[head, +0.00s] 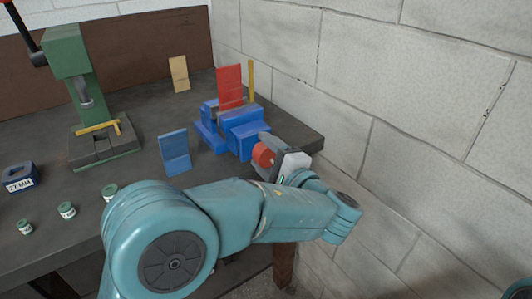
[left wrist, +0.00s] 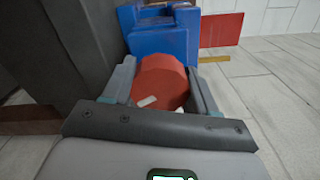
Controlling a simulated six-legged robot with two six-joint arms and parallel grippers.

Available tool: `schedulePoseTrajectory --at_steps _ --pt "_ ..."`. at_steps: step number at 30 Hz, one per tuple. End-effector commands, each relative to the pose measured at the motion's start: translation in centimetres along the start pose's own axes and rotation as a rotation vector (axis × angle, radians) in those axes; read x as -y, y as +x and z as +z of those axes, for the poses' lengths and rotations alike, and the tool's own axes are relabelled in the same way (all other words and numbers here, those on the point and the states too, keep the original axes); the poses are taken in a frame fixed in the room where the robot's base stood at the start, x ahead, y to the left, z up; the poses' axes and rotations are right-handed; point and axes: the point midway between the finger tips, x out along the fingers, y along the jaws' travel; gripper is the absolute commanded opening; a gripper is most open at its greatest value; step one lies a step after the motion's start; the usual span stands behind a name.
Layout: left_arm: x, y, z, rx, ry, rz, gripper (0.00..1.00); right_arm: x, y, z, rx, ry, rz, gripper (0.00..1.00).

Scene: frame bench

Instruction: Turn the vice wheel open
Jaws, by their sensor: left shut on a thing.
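The blue vice (head: 243,135) stands near the right end of the dark bench, with a red plate (head: 229,85) upright in its jaws. The red vice wheel (head: 262,155) is on the vice's near right side. My left gripper (head: 267,148) is at the wheel and partly covers it. In the left wrist view, the red wheel (left wrist: 160,78) sits between the two fingers of my left gripper (left wrist: 162,85), which is shut on it. The blue vice body (left wrist: 160,35) is just beyond. My right gripper is not in view.
A green press (head: 75,70) stands at the back left. A blue plate (head: 175,152) and a tan plate (head: 179,73) stand upright on the bench. A dark blue block (head: 20,178) and several small jars (head: 67,210) are at left. A block wall (head: 420,80) is close on the right.

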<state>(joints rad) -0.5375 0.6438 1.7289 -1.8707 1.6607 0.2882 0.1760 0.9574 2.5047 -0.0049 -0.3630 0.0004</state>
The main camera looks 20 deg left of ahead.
Motion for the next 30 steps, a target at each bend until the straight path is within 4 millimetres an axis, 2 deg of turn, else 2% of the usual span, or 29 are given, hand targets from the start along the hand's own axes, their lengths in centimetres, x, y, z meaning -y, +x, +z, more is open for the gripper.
schedulePoseTrajectory --at_steps 14,15,17,30 --pt "0.44 0.26 0.28 0.008 -0.01 -0.006 0.27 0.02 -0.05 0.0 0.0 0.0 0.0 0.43" --pt "0.44 0.26 0.28 0.008 -0.01 -0.006 0.64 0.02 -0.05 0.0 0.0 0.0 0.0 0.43" --pt "0.4 0.23 0.25 0.007 -0.009 -0.006 0.81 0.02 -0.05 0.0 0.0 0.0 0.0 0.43" --pt "0.09 0.03 0.05 0.002 -0.002 -0.002 0.81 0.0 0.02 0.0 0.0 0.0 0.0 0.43"
